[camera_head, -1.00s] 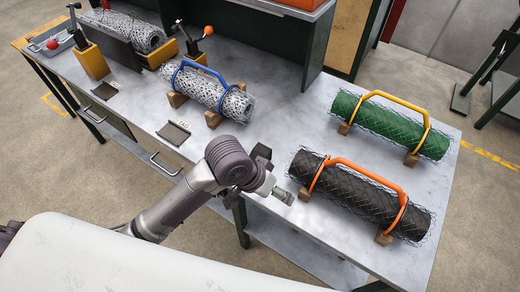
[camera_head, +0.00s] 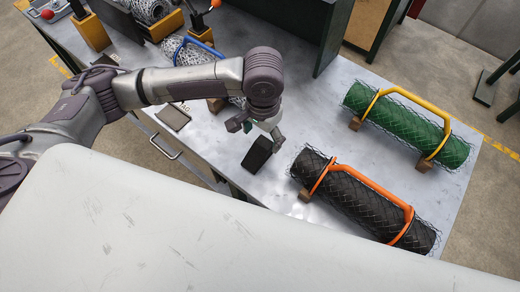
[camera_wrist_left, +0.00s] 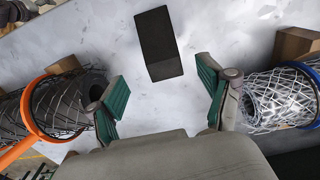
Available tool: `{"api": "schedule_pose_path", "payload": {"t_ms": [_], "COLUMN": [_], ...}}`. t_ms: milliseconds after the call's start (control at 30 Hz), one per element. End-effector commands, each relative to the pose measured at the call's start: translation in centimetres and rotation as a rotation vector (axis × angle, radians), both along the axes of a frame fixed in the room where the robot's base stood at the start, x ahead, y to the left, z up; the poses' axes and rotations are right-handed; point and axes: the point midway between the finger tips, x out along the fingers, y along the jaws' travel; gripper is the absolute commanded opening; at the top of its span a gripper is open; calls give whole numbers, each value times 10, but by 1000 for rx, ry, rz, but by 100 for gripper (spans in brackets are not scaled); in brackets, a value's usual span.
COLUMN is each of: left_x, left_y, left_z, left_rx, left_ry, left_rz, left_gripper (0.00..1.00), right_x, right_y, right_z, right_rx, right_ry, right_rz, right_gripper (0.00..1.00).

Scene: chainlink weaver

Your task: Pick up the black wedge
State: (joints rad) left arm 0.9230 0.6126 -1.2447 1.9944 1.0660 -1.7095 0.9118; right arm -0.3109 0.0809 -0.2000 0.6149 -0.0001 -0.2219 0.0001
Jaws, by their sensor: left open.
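The black wedge (camera_head: 257,153) lies on the grey table, left of the black mesh roll. It shows as a dark block in the left wrist view (camera_wrist_left: 158,45), upper middle, ahead of the fingers. My left gripper (camera_head: 257,129) is open and empty, with its fingers above and beside the wedge in the head view. In the left wrist view the green finger pads (camera_wrist_left: 162,88) are spread wide and the wedge is not between them. I cannot tell the exact height gap. My right gripper is not in view.
The black mesh roll (camera_head: 345,200) with an orange handle (camera_head: 375,183) lies right of the wedge, and a green roll (camera_head: 400,118) behind it. A grey mesh roll (camera_wrist_left: 275,98) with a blue handle is on the other side. Bare tabletop (camera_head: 312,130) surrounds the wedge.

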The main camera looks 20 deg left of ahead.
Motion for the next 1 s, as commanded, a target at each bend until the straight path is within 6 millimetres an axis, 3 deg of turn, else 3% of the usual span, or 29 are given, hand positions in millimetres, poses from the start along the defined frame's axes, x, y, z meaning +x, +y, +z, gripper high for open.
{"api": "schedule_pose_path", "payload": {"t_ms": [100,333,600,900,1000], "left_x": [0,0,0,0,0], "left_y": [0,1,3,3,3], "left_z": [-17,-33,-71,-77,-76], "left_rx": [0,1,0,-2,-2], "left_ry": [1,0,0,-2,-2], "left_rz": [1,1,0,-1,-1], "left_gripper": [79,79,79,79,64], "right_x": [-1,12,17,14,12], "right_y": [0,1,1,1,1], "right_z": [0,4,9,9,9], "right_rx": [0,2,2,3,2], "right_ry": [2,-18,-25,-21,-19], "right_rz": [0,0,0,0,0], "right_gripper": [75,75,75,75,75]}}
